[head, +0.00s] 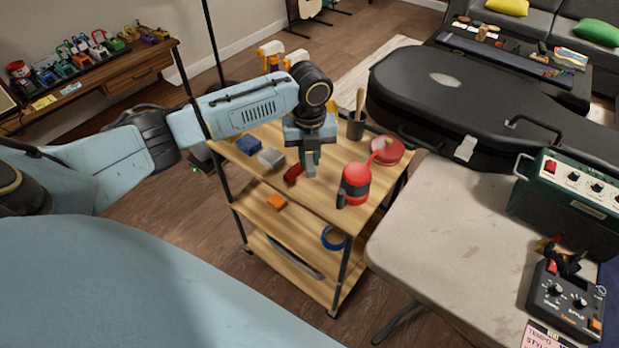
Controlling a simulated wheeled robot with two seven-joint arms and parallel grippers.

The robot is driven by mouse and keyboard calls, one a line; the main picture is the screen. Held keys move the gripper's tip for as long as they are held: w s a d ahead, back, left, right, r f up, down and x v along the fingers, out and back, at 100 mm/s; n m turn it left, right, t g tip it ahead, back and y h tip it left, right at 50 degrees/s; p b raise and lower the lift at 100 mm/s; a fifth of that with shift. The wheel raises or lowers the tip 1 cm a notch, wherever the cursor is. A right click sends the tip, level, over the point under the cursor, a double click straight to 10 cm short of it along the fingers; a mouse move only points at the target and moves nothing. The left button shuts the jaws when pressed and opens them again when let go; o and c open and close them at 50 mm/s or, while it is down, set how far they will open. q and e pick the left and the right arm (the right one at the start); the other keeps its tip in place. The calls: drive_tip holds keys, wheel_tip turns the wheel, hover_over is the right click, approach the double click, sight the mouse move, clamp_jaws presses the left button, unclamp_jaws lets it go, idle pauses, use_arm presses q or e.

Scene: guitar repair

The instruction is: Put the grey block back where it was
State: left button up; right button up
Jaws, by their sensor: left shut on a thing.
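A light grey block (271,158) lies on the wooden top of the cart (347,225), beside a blue block (249,146). My left gripper (309,165) points down over the cart top, to the right of the grey block and apart from it in the picture. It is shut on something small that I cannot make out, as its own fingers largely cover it. A small red item (293,173) shows just left of the fingertips; I cannot tell whether they touch it. My right gripper is not in view.
A red-and-black bottle-like item (354,185), a red round tin (387,151) and a dark cup (356,126) stand on the cart's right part. An orange block (277,202) and blue tape (333,238) are on lower shelves. A table with a guitar case (470,105) is at right.

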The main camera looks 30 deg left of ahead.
sight(310, 182)
use_arm(q)
drive_tip(key=shift+f, duration=1.45)
wheel_tip(310, 182, down, 3)
drive_tip(key=shift+f+b, duration=0.15)
drive_tip(key=shift+b, duration=0.4)
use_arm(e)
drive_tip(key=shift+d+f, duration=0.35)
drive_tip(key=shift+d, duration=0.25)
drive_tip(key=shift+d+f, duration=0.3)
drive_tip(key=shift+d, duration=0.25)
use_arm(q)
drive_tip(key=o, duration=0.9)
drive_tip(key=shift+f, duration=0.1)
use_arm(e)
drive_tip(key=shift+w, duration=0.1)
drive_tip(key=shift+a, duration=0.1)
